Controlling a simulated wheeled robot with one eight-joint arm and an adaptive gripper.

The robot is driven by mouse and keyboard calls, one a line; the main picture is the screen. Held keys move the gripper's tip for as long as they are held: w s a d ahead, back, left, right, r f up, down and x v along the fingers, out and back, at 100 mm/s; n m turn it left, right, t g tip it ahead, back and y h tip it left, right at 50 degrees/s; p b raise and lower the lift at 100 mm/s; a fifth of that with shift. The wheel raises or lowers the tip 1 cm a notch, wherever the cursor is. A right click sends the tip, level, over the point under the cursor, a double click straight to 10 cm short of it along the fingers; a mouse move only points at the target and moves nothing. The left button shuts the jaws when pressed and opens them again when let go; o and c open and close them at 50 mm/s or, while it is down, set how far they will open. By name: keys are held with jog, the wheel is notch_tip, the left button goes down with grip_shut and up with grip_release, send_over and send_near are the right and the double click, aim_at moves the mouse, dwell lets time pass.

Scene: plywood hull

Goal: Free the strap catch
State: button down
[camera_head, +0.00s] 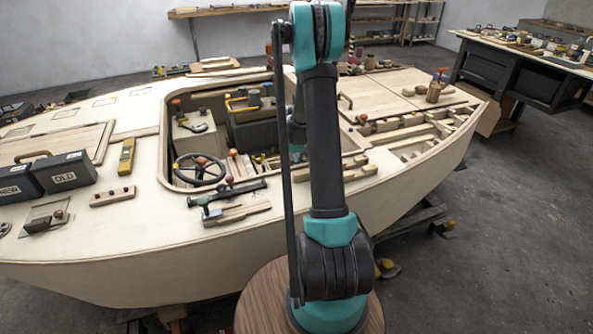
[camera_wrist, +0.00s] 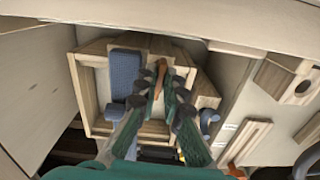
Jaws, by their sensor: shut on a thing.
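In the wrist view, my gripper (camera_wrist: 160,88) has its green fingers and dark pads closed around a slim orange-brown lever (camera_wrist: 161,68), which looks like the strap catch. The lever's upper end shows between the fingertips; its lower part is hidden by the pads. A wide blue-grey strap (camera_wrist: 127,70) lies just left of the fingers, across a light wooden frame (camera_wrist: 88,60). Part of the strap is covered by the left finger. I cannot tell how the lever joins the strap. In the head view, my arm hides the gripper and the catch.
Pale panels (camera_wrist: 32,85) stand close on the left in the wrist view. A blue curved piece (camera_wrist: 208,118) and a wooden block with a round hole (camera_wrist: 290,80) are to the right. In the head view, the hull deck (camera_head: 130,225) holds tools and a steering wheel (camera_head: 200,170).

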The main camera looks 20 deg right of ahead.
jog(key=shift+n, duration=0.5)
jog(key=c, duration=1.6)
grip_release()
jog(key=shift+c, duration=0.2)
jog(key=shift+r, duration=0.1)
notch_tip(320, 180, up, 12)
jog(key=shift+f, duration=0.25)
notch_tip(320, 180, down, 12)
jog(key=shift+r, duration=0.1)
